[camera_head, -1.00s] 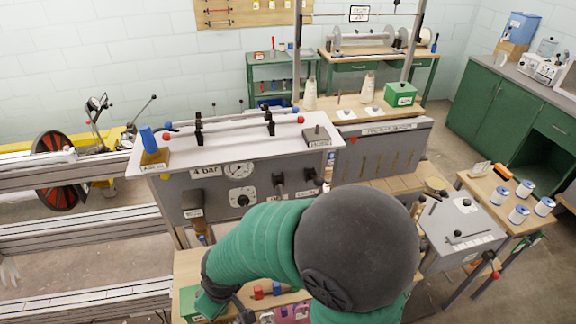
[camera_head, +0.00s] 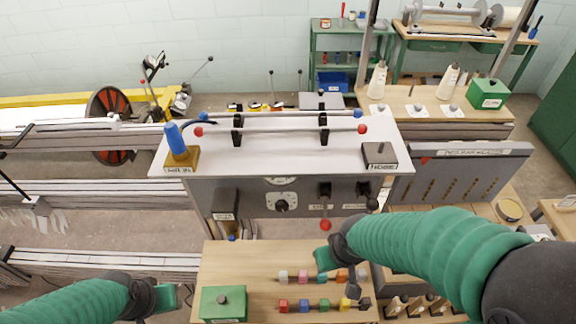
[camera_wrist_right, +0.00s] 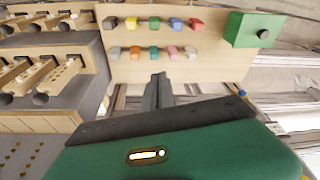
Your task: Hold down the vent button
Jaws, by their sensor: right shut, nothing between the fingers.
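The grey console (camera_head: 290,165) stands at the centre of the head view. Its front carries a round dial (camera_head: 281,201), two dark controls, a red knob (camera_head: 325,225) on a stem and a box at its left. I cannot read which of these is the vent button. My right gripper (camera_head: 345,280) is over the wooden board, below and in front of the console, apart from its controls. In the wrist view its dark fingers (camera_wrist_right: 159,92) are shut and empty. My left gripper (camera_head: 168,297) is low at the left, left of the board; its jaws are unclear.
The wooden board (camera_head: 240,262) carries several coloured pegs and a green box (camera_head: 223,302). A blue-handled lever (camera_head: 177,142) stands on the console's top left, and a dark block (camera_head: 380,155) on its top right. Rods with red ends cross the top.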

